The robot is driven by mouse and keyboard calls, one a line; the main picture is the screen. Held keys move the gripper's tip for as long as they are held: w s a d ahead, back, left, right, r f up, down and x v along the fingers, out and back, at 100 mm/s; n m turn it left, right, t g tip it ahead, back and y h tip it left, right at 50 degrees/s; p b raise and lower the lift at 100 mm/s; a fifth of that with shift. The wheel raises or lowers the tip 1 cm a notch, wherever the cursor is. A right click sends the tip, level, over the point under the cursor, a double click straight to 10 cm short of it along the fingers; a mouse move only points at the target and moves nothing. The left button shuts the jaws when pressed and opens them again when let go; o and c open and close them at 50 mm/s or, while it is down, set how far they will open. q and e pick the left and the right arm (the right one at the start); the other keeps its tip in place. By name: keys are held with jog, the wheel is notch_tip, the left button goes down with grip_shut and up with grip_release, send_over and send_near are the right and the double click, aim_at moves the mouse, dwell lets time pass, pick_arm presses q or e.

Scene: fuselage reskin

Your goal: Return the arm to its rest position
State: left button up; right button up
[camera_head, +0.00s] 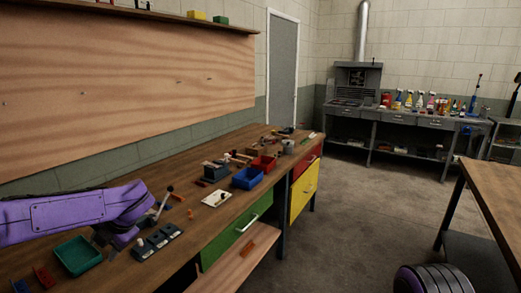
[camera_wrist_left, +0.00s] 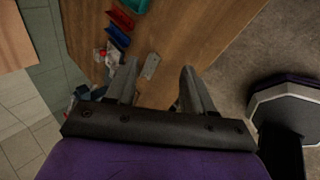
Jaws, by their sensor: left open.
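My left arm (camera_head: 55,215), purple, comes in from the left over the near end of the wooden workbench (camera_head: 140,272). My left gripper (camera_head: 112,240) hangs down under the wrist, between the teal tray and a dark block with switches, and is partly hidden by the arm. In the left wrist view the two grey fingers (camera_wrist_left: 160,72) stand apart with nothing held between them. A small grey plate (camera_wrist_left: 151,66) lies on the bench top beyond the fingertips. My right gripper is not in view.
A teal tray (camera_head: 78,255), a dark switch block (camera_head: 157,242), a white plate (camera_head: 216,198), a blue bin (camera_head: 247,178) and a red bin (camera_head: 264,163) stand on the bench. Another table (camera_head: 495,190) is at the right. The floor (camera_head: 360,215) between them is clear.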

pick_arm(q)
jog(key=s+d+f+m+t, duration=0.2)
jog(key=s+d+f+m, duration=0.1)
jog(key=f+m, duration=0.4)
jog(key=s+d+f+m+t+b, duration=0.1)
jog(key=s+d+f+m+t, duration=0.2)
jog(key=f, duration=0.6)
jog(key=s+d+f+m+t, duration=0.2)
jog(key=f+m, duration=0.5)
jog(key=f, duration=0.1)
jog(key=s+f+m+g+h, duration=0.2)
jog(key=s+f+m, duration=0.2)
jog(key=s, duration=0.9)
jog(key=s+f+m+g+h+b, duration=0.1)
jog(key=s+f+m+g+h, duration=0.1)
jog(key=s+f+m, duration=0.3)
jog(key=s+f+g, duration=0.1)
jog(key=s+f, duration=0.3)
jog(key=s, duration=0.5)
jog(key=shift+s+d+f, duration=0.2)
jog(key=shift+d+f, duration=0.1)
jog(key=shift+d, duration=0.05)
jog(key=shift+b, duration=0.3)
jog(key=shift+c, duration=0.4)
